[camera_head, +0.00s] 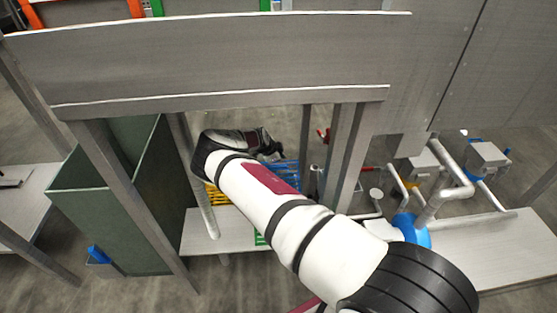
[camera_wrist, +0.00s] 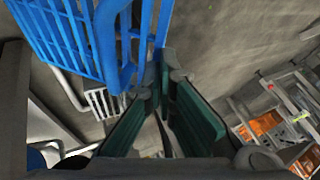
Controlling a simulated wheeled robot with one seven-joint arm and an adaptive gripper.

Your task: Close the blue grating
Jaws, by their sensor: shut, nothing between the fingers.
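The blue grating (camera_wrist: 105,45) fills the upper left of the wrist view, its bars running up and down at a slant. It also shows small in the head view (camera_head: 287,170), partly hidden behind my arm. My gripper (camera_wrist: 164,74) is shut and empty, its green-padded fingers close to the grating's right edge bars. I cannot tell whether the fingertips touch the bars. In the head view my gripper (camera_head: 272,152) is just above and left of the grating. How far the grating stands open is not clear.
A yellow grating (camera_head: 216,196) and a green one (camera_head: 259,239) lie near it, partly covered by my arm. Grey posts and a wide grey beam (camera_head: 220,60) frame the space. Pipes with a blue fitting (camera_head: 412,228) are at right.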

